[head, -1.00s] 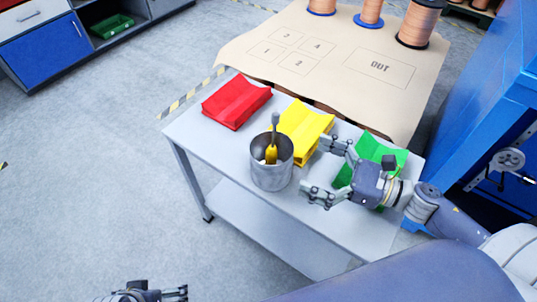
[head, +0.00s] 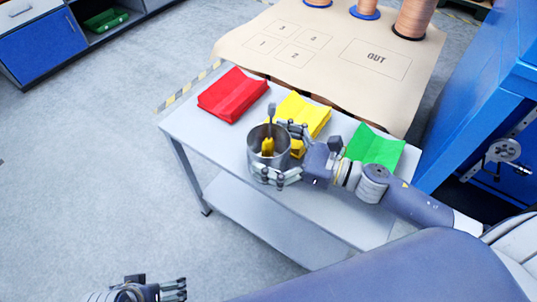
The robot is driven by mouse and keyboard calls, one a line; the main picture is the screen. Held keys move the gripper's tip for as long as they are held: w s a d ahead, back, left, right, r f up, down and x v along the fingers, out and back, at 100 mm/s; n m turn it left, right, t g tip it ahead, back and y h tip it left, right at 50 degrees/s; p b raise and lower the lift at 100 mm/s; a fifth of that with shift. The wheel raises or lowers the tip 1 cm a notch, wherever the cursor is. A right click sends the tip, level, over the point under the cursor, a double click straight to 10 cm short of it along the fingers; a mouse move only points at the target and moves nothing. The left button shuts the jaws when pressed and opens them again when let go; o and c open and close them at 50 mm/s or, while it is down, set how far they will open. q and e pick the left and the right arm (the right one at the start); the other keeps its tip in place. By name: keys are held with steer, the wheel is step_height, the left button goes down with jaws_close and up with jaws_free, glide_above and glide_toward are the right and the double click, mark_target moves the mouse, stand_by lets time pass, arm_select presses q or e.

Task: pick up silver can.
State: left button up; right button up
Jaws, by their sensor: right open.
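My left gripper (head: 178,290) is at the bottom edge of the head view, away from the table, partly cut off.
On the table (head: 207,150) lie a red holder (head: 232,95), a yellow holder (head: 306,112) and a green holder (head: 374,148). Behind is a brown board (head: 340,28) with marked squares and copper spools (head: 413,15). A blue machine (head: 480,95) stands at the right.

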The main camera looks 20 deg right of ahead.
steer(key=c, duration=1.1)
steer(key=shift+r, duration=0.15)
